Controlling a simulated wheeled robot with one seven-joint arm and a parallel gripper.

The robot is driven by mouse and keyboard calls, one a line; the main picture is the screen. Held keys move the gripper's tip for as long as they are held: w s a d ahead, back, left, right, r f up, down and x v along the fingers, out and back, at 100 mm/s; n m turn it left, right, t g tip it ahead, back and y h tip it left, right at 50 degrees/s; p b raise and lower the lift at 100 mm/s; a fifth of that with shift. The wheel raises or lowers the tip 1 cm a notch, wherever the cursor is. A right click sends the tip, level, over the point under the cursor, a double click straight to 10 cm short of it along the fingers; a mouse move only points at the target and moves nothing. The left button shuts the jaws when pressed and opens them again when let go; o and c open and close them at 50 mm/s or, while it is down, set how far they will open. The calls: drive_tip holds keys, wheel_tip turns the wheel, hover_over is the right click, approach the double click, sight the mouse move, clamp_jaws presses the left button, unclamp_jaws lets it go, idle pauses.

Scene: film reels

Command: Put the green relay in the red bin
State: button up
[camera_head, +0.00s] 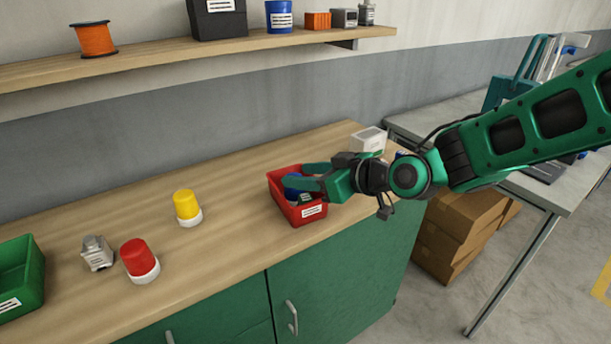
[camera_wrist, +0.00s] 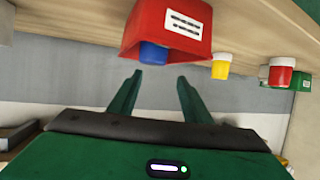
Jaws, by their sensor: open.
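The red bin (camera_head: 310,216) stands on the wooden counter near its right end; it also shows at the top of the wrist view (camera_wrist: 150,22). My gripper (camera_head: 293,175) is open over the bin, with its fingers pointing left. In the wrist view its two fingers (camera_wrist: 160,77) are apart with nothing between them. A blue round thing (camera_wrist: 153,53) is at the bin, partly hidden by a finger in the head view. A small greenish piece (camera_head: 308,197) shows inside the bin under the fingers; I cannot tell for sure whether it is the green relay.
A yellow beacon (camera_head: 187,205), a red beacon (camera_head: 139,259) and a grey metal part (camera_head: 97,252) stand left on the counter. A green bin (camera_head: 20,280) is at far left. A white box (camera_head: 369,139) sits behind my wrist. A shelf (camera_head: 150,59) runs above.

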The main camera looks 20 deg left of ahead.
drive_tip(key=r+v, duration=0.1)
drive_tip(key=v, duration=1.1)
drive_tip(key=d+f+m+h, duration=0.4)
drive_tip(key=d, duration=1)
drive_tip(key=d+f+m+h, duration=0.4)
drive_tip(key=d+h, duration=0.1)
drive_tip(key=d, duration=0.8)
drive_tip(key=s+d+f+m+g+h, duration=0.1)
drive_tip(key=s+d+m, duration=0.15)
drive_tip(key=d, duration=0.35)
drive_tip(key=s+d+m+g+h, duration=0.1)
drive_tip(key=s+d+m+h, duration=0.1)
drive_tip(key=s+d, duration=0.3)
drive_tip(key=s+d+m+g, duration=0.1)
drive_tip(key=s+d+m, duration=0.2)
drive_tip(key=s+d, duration=0.2)
drive_tip(key=s+d+m+g, duration=0.2)
drive_tip(key=s+d+m, duration=0.2)
drive_tip(key=s, duration=0.5)
drive_tip(key=shift+s+d+f+g, duration=0.15)
drive_tip(key=shift+d+f+g, duration=0.15)
drive_tip(key=shift+d, duration=0.15)
